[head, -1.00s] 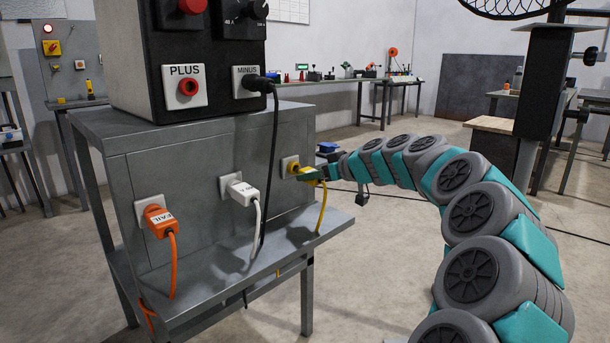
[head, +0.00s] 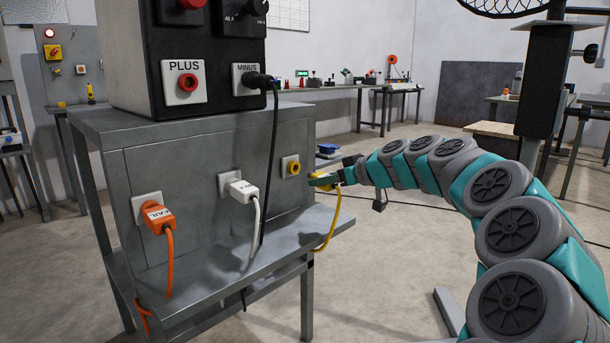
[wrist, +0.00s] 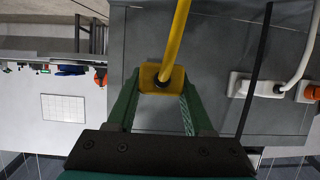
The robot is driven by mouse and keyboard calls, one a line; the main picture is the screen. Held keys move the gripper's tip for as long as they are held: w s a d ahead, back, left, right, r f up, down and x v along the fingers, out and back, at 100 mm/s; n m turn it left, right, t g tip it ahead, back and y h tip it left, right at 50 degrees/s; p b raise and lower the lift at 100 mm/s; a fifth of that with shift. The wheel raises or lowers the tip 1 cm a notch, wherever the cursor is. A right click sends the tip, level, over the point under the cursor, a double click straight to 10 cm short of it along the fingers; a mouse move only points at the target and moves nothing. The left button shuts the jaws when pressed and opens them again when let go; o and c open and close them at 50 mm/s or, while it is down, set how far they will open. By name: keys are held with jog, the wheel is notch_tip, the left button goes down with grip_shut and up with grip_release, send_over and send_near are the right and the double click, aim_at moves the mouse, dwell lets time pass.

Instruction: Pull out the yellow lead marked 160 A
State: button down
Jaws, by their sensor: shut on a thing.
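The yellow lead (head: 333,228) hangs in a curve from my gripper (head: 322,181), which is to the right of the panel. In the wrist view the green fingers of my gripper (wrist: 158,90) are shut on its yellow plug (wrist: 149,76), with the yellow cable running up from it. The yellow-ringed socket (head: 293,167) on the grey panel is empty, and a clear gap separates it from my gripper. The plug is mostly hidden by the fingers in the head view. No 160 A marking is readable.
A white plug (head: 243,191) and an orange plug marked FAIL (head: 158,216) sit in sockets to the left. A black cable (head: 272,150) hangs from the MINUS socket past the panel. The panel's shelf (head: 250,262) juts out below.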

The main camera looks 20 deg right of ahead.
jog(key=shift+s+d+f+b, duration=0.1)
jog(key=shift+s+d+b, duration=0.2)
jog(key=shift+s, duration=0.3)
jog(key=shift+s+d+b, duration=0.15)
jog(key=shift+s+b, duration=0.2)
jog(key=shift+s, duration=0.25)
